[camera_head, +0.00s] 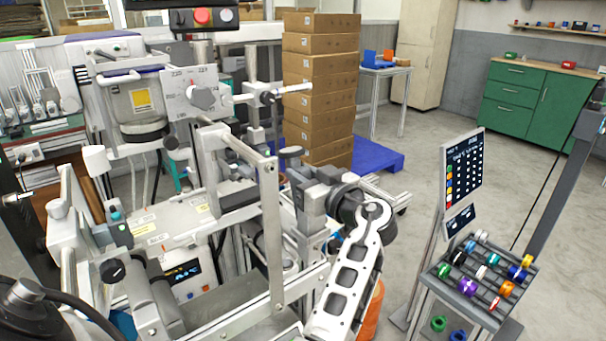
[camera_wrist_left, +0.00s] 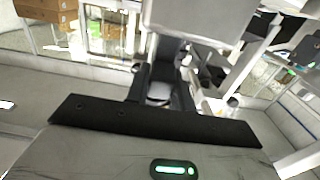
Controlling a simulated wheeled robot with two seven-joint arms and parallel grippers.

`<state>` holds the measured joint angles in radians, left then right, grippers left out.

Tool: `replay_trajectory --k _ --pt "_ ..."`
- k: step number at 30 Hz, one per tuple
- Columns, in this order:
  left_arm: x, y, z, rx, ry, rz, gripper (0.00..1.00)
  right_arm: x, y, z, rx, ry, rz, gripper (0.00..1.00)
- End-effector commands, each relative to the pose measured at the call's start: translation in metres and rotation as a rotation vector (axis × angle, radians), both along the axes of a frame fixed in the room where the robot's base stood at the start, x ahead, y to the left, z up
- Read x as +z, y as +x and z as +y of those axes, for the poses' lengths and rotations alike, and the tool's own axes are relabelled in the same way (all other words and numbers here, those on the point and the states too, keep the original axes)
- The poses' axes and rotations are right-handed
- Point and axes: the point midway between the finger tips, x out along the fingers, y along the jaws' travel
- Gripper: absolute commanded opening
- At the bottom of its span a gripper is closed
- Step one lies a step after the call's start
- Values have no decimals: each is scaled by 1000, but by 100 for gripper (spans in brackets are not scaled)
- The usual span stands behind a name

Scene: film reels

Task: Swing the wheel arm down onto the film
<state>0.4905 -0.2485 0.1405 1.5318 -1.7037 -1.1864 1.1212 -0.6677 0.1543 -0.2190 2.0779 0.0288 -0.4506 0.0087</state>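The machine with the film path fills the left and middle of the head view. A flat silver link (camera_head: 271,235) stands upright on its near side; I cannot tell for sure that it is the wheel arm. A pale, flat bed (camera_head: 178,218) lies behind it; film is hard to make out.
Stacked cartons (camera_head: 320,85) stand behind the machine by a blue pallet (camera_head: 375,155). A rack of coloured reels (camera_head: 480,275) and a dark chart panel (camera_head: 463,170) stand at right. Green cabinets (camera_head: 525,105) line the back wall. Open floor lies between them.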

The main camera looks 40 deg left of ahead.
Motion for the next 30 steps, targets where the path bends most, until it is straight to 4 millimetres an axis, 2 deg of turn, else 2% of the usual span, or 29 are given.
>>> replay_trajectory --k 10,20,30 --pt "2 3 8 0 -78 20 0 6 1 1 -4 5 -5 94" --pt "1 10 31 -1 -306 84 0 16 0 0 -4 -7 4 94" --pt "-8 16 51 -1 -509 145 0 25 0 -5 -9 -24 10 94"
